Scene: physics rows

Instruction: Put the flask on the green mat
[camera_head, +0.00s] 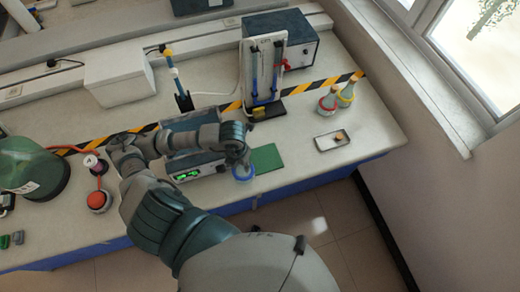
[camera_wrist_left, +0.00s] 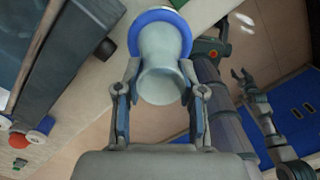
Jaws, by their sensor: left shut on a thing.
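The flask (camera_head: 243,174) is a pale vessel with a blue band, at the front of the bench just left of the green mat (camera_head: 268,158). My left gripper (camera_head: 240,161) is shut on it from above. In the left wrist view the flask (camera_wrist_left: 162,72) sits between the two fingers of the left gripper (camera_wrist_left: 160,98), with its open mouth towards the camera. Whether its base touches the bench is unclear. The mat is flat and bare, and a bit of green shows at the top of the wrist view.
A grey device with a green display (camera_head: 187,175) stands left of the flask. A metal tray (camera_head: 331,141) lies right of the mat, with two flasks (camera_head: 337,97) behind it. A stand (camera_head: 264,75) rises behind. The bench's front edge is close.

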